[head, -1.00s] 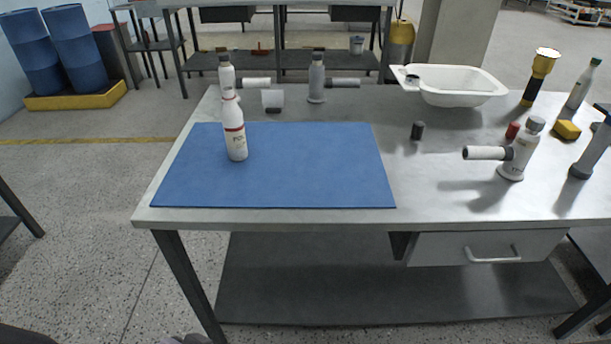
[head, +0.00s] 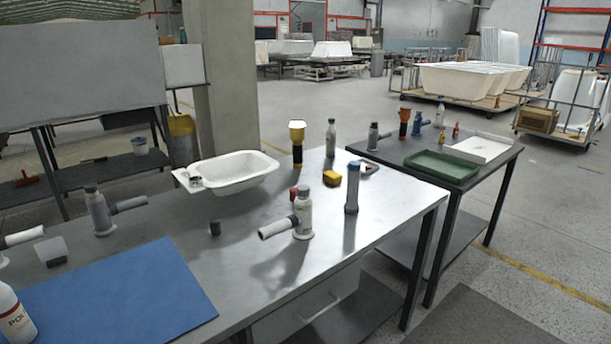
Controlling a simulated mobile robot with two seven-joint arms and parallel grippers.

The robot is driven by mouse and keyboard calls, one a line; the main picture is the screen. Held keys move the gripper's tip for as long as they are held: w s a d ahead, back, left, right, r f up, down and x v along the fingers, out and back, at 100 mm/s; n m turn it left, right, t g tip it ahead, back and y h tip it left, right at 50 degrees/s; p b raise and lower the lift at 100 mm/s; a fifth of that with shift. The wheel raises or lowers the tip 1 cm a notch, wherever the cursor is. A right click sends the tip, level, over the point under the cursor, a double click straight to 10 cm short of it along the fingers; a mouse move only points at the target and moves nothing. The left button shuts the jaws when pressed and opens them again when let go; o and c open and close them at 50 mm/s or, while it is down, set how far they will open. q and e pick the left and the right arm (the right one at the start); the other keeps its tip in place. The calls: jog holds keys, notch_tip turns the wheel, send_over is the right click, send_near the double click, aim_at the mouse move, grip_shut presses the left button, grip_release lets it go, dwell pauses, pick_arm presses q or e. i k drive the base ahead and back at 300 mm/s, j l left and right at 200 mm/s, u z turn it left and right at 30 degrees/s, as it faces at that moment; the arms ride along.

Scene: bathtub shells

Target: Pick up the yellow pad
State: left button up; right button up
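The yellow pad (head: 332,178) is a small block, yellow with a darker side, lying on the metal workbench (head: 262,226) toward its right part.
A blue mat (head: 120,292) covers the left. A second table with a green tray (head: 442,166) stands right. The bench front is fairly clear.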

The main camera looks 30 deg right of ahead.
aim_at(334, 178)
jog(key=z, duration=0.3)
jog(key=i+l+z, duration=0.1)
jog(key=l+z, duration=0.2)
jog(key=i+l+z, duration=0.15)
jog(key=l+z, duration=0.15)
jog(key=i+l+z, duration=0.15)
jog(key=l, duration=0.25)
jog(key=i+l+z, duration=0.1)
jog(key=i+l, duration=0.2)
jog(key=l, duration=0.1)
